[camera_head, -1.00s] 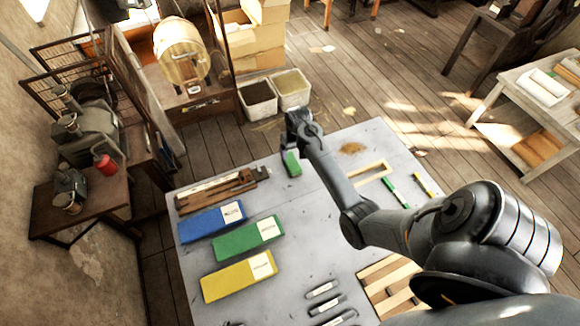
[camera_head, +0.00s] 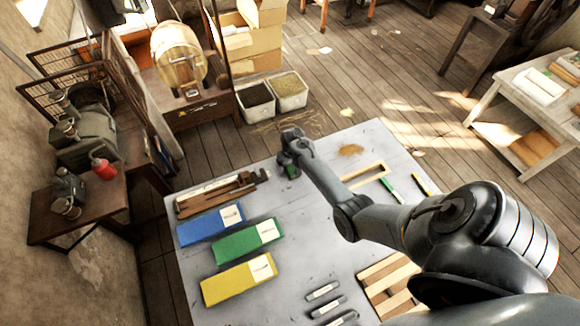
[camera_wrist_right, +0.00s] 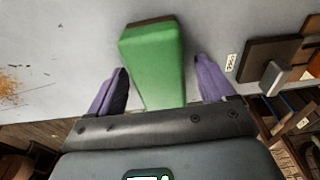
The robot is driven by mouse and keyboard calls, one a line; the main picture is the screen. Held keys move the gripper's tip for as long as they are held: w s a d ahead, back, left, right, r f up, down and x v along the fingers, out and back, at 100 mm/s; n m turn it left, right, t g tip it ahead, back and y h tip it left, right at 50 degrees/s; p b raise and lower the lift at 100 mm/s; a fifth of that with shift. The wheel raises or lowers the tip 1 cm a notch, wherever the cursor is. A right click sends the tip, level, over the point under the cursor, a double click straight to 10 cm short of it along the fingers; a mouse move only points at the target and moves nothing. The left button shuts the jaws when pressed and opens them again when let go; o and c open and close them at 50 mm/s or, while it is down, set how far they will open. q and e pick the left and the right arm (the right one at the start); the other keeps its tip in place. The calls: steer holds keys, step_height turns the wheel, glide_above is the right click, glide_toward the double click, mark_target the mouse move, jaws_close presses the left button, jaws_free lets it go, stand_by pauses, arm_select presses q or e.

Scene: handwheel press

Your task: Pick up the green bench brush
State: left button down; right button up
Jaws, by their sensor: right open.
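The green bench brush (camera_wrist_right: 155,60) lies on the grey table (camera_head: 200,285). In the right wrist view it extends between the two spread fingers of my right gripper (camera_wrist_right: 160,85), with a gap on its right side and a smaller one on its left. In the head view my right gripper (camera_head: 291,168) is over the brush near the table's far edge and hides most of it; a bit of green (camera_head: 292,172) shows below. My right gripper is open. My left gripper is not in view.
Left of the brush lies a wooden tool with dark metal parts (camera_head: 222,194). Blue (camera_head: 205,226), green (camera_head: 245,240) and yellow (camera_head: 238,280) boxes lie nearer.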

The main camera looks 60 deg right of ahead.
steer(key=shift+f, duration=0.3)
steer(key=c, duration=1.1)
steer(key=shift+r, duration=0.15)
